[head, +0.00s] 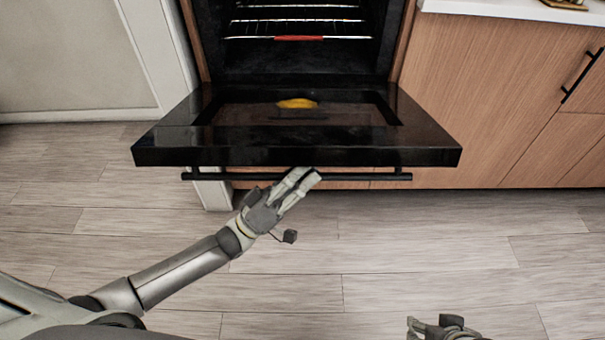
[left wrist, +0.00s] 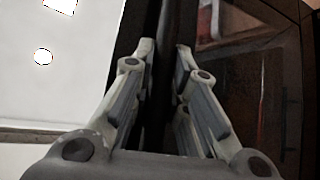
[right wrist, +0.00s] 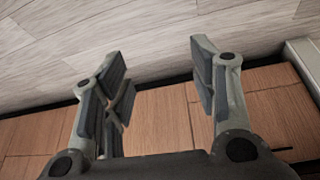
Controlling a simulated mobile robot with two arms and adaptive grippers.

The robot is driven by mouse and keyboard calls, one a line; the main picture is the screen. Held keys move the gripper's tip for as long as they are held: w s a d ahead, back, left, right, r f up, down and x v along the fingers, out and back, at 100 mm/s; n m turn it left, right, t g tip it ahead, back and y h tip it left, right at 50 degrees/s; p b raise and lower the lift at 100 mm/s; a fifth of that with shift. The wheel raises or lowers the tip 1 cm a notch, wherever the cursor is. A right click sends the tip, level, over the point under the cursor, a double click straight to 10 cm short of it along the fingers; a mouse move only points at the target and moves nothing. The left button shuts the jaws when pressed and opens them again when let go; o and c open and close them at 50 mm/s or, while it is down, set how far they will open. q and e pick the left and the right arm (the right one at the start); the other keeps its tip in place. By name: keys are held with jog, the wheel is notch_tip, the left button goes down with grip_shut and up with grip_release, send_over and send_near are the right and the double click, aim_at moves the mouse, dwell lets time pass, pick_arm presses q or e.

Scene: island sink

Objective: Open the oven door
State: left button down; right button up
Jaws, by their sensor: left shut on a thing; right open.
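The oven door (head: 190,140) is black and folded down to about level, with the dark oven cavity (head: 300,62) open behind it. A black bar handle (head: 365,177) runs along the door's front edge. My left gripper (head: 312,176) is at the middle of this handle, with its fingers around the bar. In the left wrist view, the handle passes between the two fingers of the gripper (left wrist: 163,50). My right gripper (right wrist: 158,55) is open and empty, with floor and wooden cabinet fronts beyond it. Only part of it shows at the bottom of the head view (head: 440,327).
Wire racks (head: 295,20) sit inside the oven, one with a red strip (head: 298,38). A yellow patch (head: 297,103) shows on the door's inner face. Wooden cabinets (head: 500,90) stand to the right, and a pale panel to the left. The floor (head: 420,250) in front is clear.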

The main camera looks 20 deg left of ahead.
pick_arm(q)
jog(key=shift+w+a+r, duration=0.15)
jog(key=shift+r, duration=0.4)
jog(key=c, duration=1.7)
grip_release()
jog(key=shift+f, duration=0.15)
pick_arm(e)
jog(key=shift+s+d+f+g, duration=0.15)
jog(key=shift+s+g, duration=0.15)
jog(key=shift+s, duration=0.2)
jog(key=shift+s+d+f+g, duration=0.15)
jog(key=shift+s+g, duration=0.15)
jog(key=shift+s, duration=0.2)
pick_arm(q)
jog(key=shift+f, duration=0.1)
jog(key=shift+s+a+f, duration=0.2)
jog(key=shift+s+f, duration=0.05)
jog(key=shift+s, duration=0.05)
jog(key=v, duration=1.1)
jog(key=shift+s, duration=0.1)
pick_arm(e)
jog(key=shift+w, duration=0.1)
pick_arm(q)
jog(key=shift+d, duration=0.1)
